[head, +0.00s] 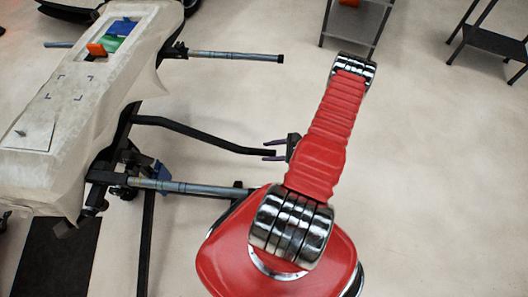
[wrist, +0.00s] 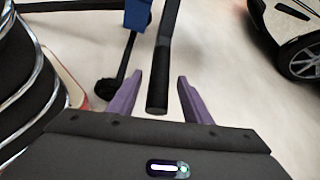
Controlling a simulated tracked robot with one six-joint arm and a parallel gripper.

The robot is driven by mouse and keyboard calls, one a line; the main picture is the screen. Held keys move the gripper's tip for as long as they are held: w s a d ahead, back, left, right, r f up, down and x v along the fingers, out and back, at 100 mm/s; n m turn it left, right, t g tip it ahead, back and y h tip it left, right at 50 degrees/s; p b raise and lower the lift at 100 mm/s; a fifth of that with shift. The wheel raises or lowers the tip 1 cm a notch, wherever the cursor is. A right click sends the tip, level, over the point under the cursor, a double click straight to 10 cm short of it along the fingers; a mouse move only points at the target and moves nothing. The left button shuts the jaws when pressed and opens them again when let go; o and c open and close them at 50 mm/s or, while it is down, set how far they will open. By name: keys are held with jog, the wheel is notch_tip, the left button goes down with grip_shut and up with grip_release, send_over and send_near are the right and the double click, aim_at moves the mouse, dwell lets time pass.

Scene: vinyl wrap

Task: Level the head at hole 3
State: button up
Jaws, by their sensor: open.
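A tilted stand head carries a long beige wrapped part (head: 70,110) at the left of the head view. A black bent bar (head: 200,138) reaches from the stand towards my gripper. In the wrist view the bar's end (wrist: 157,98) lies between the two purple fingers, with a gap visible on each side. My gripper (head: 265,150) is open around the bar's end; it also shows in the wrist view (wrist: 160,78). I cannot make out hole 3 or any hole numbers.
Grey round bars (head: 235,55) stick out from the stand, the nearer one (head: 200,188) below the bent bar. A blue piece (head: 160,173) sits by the stand. Shelf carts (head: 355,25) stand at the back. A wheeled vehicle (wrist: 295,45) shows at right in the wrist view. Floor between is clear.

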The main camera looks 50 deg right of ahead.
jog(key=v, duration=1)
jog(key=shift+d, duration=0.1)
dwell(0.3)
